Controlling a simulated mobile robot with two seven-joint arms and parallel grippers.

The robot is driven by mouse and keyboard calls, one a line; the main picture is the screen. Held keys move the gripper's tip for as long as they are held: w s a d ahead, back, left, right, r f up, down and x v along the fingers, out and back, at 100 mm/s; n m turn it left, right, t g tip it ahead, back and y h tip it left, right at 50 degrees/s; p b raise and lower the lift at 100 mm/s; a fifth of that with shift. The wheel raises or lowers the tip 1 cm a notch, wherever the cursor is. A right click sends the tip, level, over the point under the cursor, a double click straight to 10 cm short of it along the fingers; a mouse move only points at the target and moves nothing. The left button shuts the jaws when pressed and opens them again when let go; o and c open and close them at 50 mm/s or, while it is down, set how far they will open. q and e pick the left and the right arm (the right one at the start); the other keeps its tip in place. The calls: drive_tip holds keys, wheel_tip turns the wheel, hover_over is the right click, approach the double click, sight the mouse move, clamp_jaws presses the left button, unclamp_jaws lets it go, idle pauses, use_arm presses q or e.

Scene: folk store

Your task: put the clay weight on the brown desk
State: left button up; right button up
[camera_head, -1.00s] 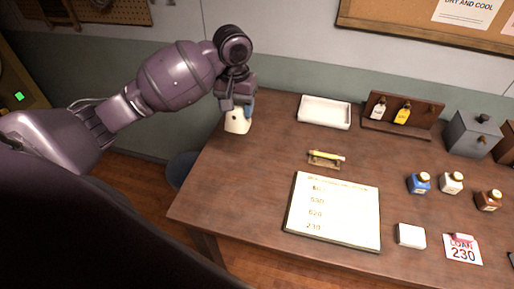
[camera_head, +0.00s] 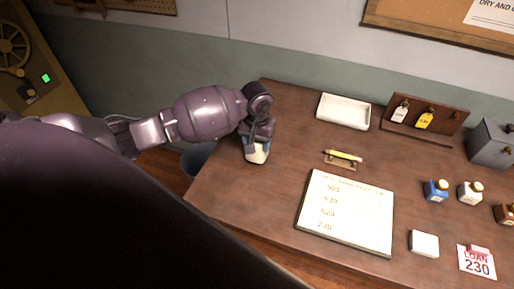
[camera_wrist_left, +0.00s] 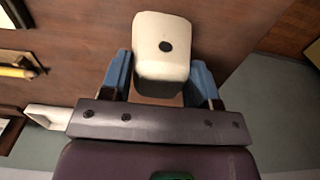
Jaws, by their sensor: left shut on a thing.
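The cream, block-shaped clay weight (camera_head: 257,155) is at the left end of the brown desk (camera_head: 228,187). My left gripper (camera_head: 257,143) is shut on it from above. In the left wrist view the weight (camera_wrist_left: 161,42) has a dark round spot on its face and sits between the two blue fingers. The desk top (camera_wrist_left: 75,45) shows behind it. I cannot tell whether the weight touches the desk or hangs just above it. My right gripper is not in view.
A white tray (camera_head: 343,112), a pencil on a small holder (camera_head: 343,158) and a price board (camera_head: 346,213) lie right of the weight. Several small bottles (camera_head: 436,190) stand farther right. The desk's left front is bare. A bin (camera_head: 197,158) stands beside the desk.

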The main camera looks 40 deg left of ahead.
sight(257, 148)
use_arm(q)
drive_tip(key=shift+f, duration=1.6)
drive_tip(key=o, duration=1.1)
wheel_tip(257, 148, up, 12)
drive_tip(key=shift+r, duration=0.1)
